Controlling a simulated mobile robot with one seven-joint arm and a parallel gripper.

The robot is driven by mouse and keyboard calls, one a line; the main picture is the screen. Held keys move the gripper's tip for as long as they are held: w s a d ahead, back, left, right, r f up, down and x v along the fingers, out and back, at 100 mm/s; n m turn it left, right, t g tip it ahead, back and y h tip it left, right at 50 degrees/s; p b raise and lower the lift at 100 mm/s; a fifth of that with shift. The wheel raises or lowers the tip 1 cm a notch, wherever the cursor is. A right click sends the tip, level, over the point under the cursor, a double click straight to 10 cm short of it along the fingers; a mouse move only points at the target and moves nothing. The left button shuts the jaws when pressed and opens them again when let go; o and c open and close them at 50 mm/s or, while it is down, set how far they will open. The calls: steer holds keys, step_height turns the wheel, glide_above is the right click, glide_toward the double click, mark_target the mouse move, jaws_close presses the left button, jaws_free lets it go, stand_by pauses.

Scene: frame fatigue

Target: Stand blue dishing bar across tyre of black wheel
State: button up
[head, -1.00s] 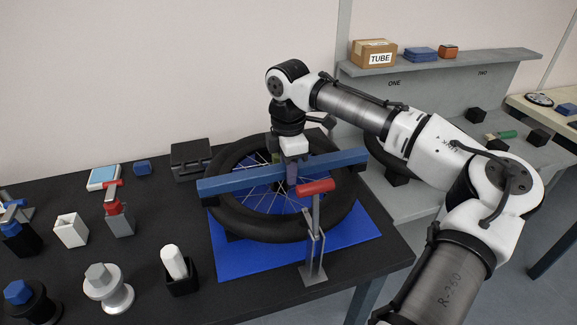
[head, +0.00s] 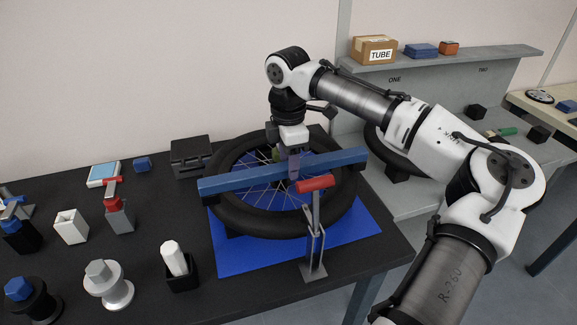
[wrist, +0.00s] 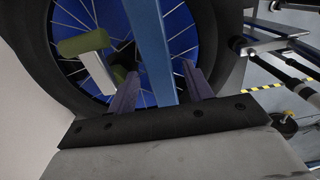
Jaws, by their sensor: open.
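The blue dishing bar (head: 238,180) spans the black wheel (head: 262,222) from left to right, with its ends over opposite sides of the tyre. It looks level and appears to rest on the tyre; exact contact is hard to see. My gripper (head: 293,167) is above the wheel's middle at the bar. In the wrist view my gripper (wrist: 160,72) is open, with one finger on each side of the bar (wrist: 148,40) and gaps between. The wheel lies flat, and its spokes and an olive hub part (wrist: 84,43) show below.
A clamp with a red handle (head: 315,183) stands at the tyre's front edge, close to the bar. The wheel lies over a blue mat (head: 245,261). Several holders and spools, including a white spool (head: 108,288), stand on the left. A grey shelf (head: 440,65) is behind right.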

step_height(320, 180, up, 11)
steer(key=shift+b, duration=0.3)
steer(key=shift+f, duration=0.15)
